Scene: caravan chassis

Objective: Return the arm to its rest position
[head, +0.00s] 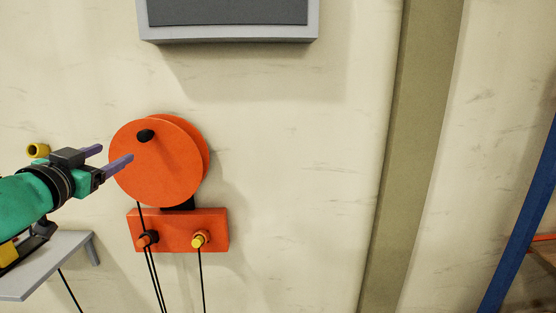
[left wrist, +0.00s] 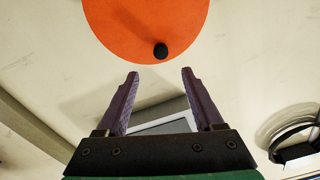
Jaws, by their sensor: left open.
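My left gripper (head: 117,157) comes in from the left in the head view, on a green arm with purple fingers. Its fingers are apart with nothing between them, and in the left wrist view the open fingers (left wrist: 159,75) point at an orange disc (left wrist: 135,22). The orange disc (head: 150,165) is mounted on the wall and has a black knob (head: 146,136). The knob also shows in the left wrist view (left wrist: 160,50), beyond the fingertips and apart from them. In the head view one fingertip overlaps the disc's left edge; I cannot tell whether they touch. My right gripper is not in view.
Below the disc is an orange block (head: 178,235) with a yellow peg (head: 200,239), an orange peg (head: 148,238) and hanging black cords. A grey shelf (head: 60,260) is under my left arm. A grey-framed panel (head: 228,32) hangs above. The wall right of the disc is clear.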

